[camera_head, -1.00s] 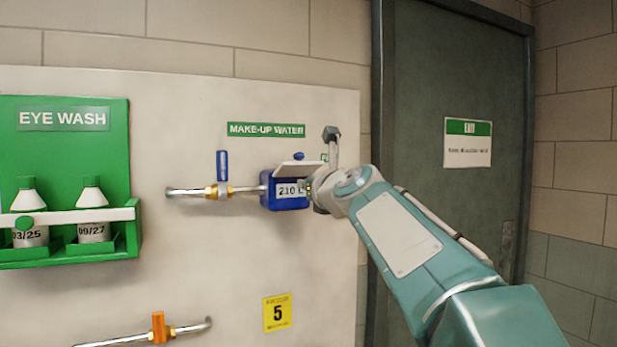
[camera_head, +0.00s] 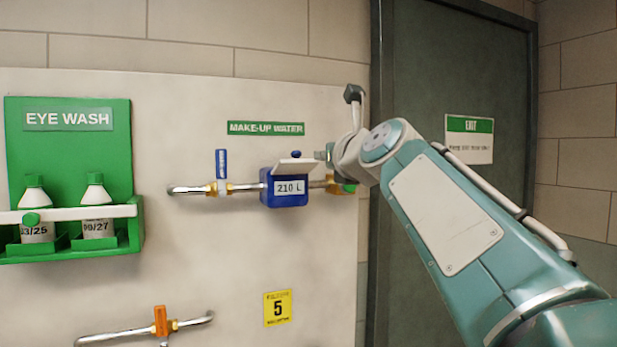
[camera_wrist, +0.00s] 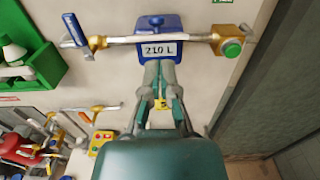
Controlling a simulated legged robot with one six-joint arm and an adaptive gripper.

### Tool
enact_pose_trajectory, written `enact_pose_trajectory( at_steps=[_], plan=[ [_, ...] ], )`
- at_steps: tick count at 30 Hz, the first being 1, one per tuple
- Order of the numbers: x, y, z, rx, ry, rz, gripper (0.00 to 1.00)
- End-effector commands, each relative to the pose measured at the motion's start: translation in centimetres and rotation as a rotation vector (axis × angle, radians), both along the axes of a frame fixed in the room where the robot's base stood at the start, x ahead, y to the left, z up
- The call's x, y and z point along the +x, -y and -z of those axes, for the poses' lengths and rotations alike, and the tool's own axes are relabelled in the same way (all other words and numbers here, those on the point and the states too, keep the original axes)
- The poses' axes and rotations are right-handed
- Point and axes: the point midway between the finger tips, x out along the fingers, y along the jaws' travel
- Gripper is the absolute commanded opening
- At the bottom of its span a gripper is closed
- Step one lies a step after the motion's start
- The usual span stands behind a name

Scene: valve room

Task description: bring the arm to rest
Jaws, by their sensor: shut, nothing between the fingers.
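My gripper (camera_head: 323,156) is at the end of the raised teal arm, just right of and above the blue water meter (camera_head: 284,188) reading "210 L". In the wrist view my gripper (camera_wrist: 160,68) is shut and empty, its fingers appearing just below the meter (camera_wrist: 157,30). I cannot tell the exact gap to the meter. The arm reaches in from the lower right, in front of the dark door.
The pipe has a blue-handled valve (camera_head: 222,170) left of the meter and a green knob (camera_wrist: 232,48) at its right. A green eye wash station (camera_head: 70,165) is at left. An orange-handled valve (camera_head: 160,320) sits below. A dark door (camera_head: 455,75) stands behind the arm.

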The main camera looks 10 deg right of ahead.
Motion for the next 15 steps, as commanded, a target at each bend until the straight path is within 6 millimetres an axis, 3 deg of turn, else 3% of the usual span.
enact_pose_trajectory(
  at_steps=[5,15],
  plan=[
    [-1.6,-0.8,2.8,-0.231,-0.037,-0.021,0.00],
    [-7.9,-2.2,14.5,-1.071,-0.139,-0.232,0.00]
  ],
)
